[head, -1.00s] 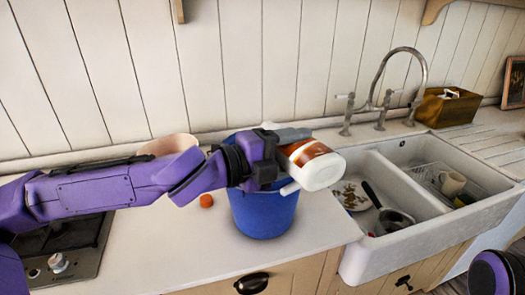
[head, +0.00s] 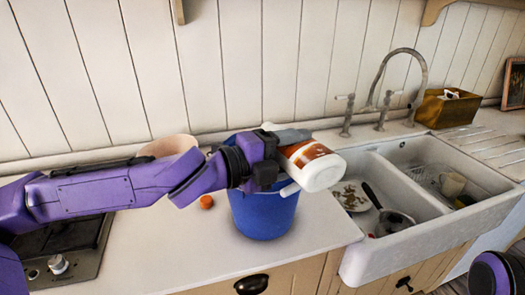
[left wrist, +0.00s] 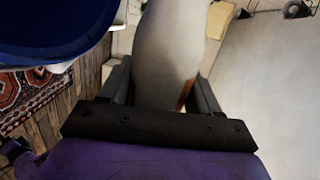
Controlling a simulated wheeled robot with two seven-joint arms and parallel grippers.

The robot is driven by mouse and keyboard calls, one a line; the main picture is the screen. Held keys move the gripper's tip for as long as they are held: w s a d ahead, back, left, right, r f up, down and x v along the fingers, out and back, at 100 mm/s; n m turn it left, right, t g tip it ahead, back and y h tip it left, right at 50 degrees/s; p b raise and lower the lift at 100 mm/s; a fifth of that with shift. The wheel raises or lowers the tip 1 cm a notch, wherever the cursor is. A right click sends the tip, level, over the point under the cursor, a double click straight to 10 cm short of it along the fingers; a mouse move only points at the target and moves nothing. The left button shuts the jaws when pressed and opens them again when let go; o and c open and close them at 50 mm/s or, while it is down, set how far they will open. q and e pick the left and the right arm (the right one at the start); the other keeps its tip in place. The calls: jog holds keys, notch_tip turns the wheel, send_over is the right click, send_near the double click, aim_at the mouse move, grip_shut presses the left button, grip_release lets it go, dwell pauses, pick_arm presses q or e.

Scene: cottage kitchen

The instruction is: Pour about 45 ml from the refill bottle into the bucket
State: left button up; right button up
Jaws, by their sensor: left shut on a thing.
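The refill bottle (head: 319,172), white with a brown-orange label, is tipped over above the right side of the blue bucket (head: 262,216). Its base faces right and towards me; its mouth is hidden in the head view. My left gripper (head: 268,158) is shut on the bottle. In the left wrist view, the pale bottle (left wrist: 170,60) sits between the two dark jaws (left wrist: 160,90), with the bucket (left wrist: 50,35) at the upper left. My right gripper is out of view.
An orange cap (head: 206,201) lies on the white counter (head: 170,245) left of the bucket. A pinkish bowl (head: 168,146) stands behind my left arm. A hob (head: 60,250) is at the left. The sink (head: 400,225) at the right holds dishes and a pan.

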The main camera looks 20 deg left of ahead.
pick_arm(q)
jog(key=shift+r+n, duration=0.1)
jog(key=shift+n, duration=0.2)
dwell(0.4)
jog(key=shift+s+d+m+p, duration=0.1)
jog(key=shift+m+p, duration=0.6)
jog(key=shift+m, duration=0.5)
jog(key=shift+f+m+t, duration=0.3)
jog(key=shift+f+m, duration=0.05)
jog(key=shift+m, duration=0.25)
jog(key=shift+f, duration=0.1)
